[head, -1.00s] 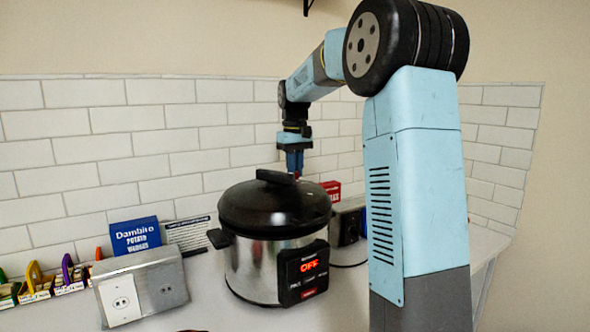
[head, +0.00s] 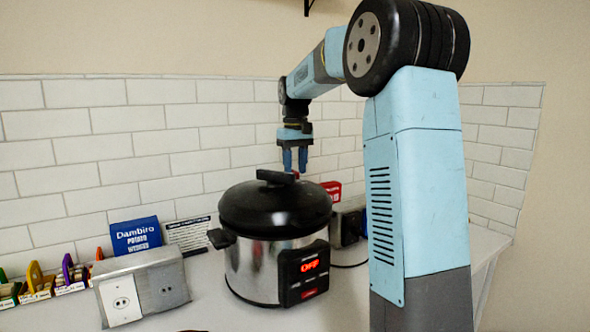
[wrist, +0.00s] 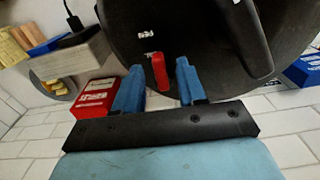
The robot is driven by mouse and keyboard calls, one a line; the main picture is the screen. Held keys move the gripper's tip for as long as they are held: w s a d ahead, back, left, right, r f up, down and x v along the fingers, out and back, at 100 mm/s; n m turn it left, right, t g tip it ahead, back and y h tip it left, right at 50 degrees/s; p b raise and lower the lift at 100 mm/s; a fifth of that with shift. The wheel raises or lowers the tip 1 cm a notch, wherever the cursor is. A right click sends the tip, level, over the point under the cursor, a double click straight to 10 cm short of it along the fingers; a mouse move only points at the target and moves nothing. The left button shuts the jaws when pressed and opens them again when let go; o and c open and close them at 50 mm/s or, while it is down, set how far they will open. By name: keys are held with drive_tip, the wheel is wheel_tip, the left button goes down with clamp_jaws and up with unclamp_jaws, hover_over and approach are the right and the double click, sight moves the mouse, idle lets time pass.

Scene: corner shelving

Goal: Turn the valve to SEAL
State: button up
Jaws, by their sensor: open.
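The pressure cooker (head: 262,265) stands on the counter with its black lid (head: 270,210) on, and its display reads OFF. In the wrist view the lid (wrist: 205,25) fills the top. The small red valve (wrist: 158,72) sits near the lid's edge, beside small white labels too blurred to read. My gripper (head: 295,170) is above the back of the lid. In the wrist view its blue fingers (wrist: 158,80) are open, one on each side of the valve, with a gap to both. The valve is mostly hidden in the head view.
A black lid handle (head: 276,177) rises close in front of my gripper. A red box (head: 331,190) and a grey outlet box (head: 349,222) stand behind to the right. The tiled wall is close behind.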

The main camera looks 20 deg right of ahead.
sight(295, 171)
wheel_tip(295, 171, up, 13)
drive_tip(key=shift+f, duration=0.15)
idle(0.6)
drive_tip(key=s+a+f+t, duration=0.1)
drive_tip(key=s+a+f, duration=0.15)
drive_tip(key=s, duration=0.55)
drive_tip(key=s+a+f+t, duration=0.1)
drive_tip(key=s+a+t, duration=0.15)
drive_tip(key=s, duration=0.65)
drive_tip(key=s+a+f+m+t, duration=0.1)
drive_tip(key=s+f+m+t, duration=0.1)
drive_tip(key=s+f, duration=1.3)
drive_tip(key=s, duration=0.2)
drive_tip(key=shift+s+a+f, duration=0.2)
drive_tip(key=shift+s+a, duration=0.15)
